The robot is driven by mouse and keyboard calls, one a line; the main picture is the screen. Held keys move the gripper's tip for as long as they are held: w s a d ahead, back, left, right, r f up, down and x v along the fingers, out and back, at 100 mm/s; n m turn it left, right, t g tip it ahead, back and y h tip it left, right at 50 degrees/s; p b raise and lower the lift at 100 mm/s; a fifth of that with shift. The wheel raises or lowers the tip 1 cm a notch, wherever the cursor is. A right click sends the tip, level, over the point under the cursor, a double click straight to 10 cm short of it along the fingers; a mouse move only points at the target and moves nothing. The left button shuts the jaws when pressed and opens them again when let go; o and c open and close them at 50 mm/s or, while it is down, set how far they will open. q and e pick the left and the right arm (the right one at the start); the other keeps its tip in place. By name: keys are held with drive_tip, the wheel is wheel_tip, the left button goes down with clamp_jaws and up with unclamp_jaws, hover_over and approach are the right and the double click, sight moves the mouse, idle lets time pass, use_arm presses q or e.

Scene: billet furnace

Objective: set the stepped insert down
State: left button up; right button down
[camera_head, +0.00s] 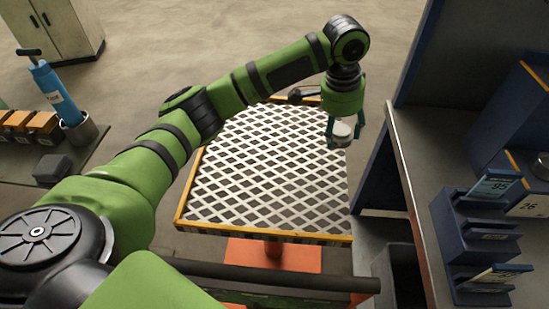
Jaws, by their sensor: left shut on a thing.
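My left gripper (344,129) points downward over the right part of the lattice-topped table (230,185). It is shut on a small pale, silvery round piece, the stepped insert (341,135). The insert sits between the two teal fingers, which partly cover it. I cannot tell whether its underside touches the table top or hangs above it. My right gripper is not in view.
The table has an orange rim, and its lattice looks mostly bare. A dark bench with blue holders (480,235) stands at the right. A blue pump-like tool (55,92) and orange-fronted boxes are at the left. A cabinet (58,28) stands behind.

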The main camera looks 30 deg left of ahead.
use_arm(q)
drive_tip(key=shift+w+f, duration=0.1)
drive_tip(key=shift+f, duration=0.05)
drive_tip(key=p, duration=0.3)
hover_over(288, 173)
wheel_tip(288, 173, down, 7)
drive_tip(key=shift+a+r, duration=0.1)
drive_tip(key=shift+r, duration=0.1)
drive_tip(key=shift+s+a+f, duration=0.1)
drive_tip(key=shift+s+f, duration=0.15)
drive_tip(key=shift+f, duration=0.3)
drive_tip(key=shift+f+p, duration=0.55)
drive_tip(key=shift+f, duration=1.05)
drive_tip(key=o, duration=1.7)
drive_tip(key=shift+f, duration=0.15)
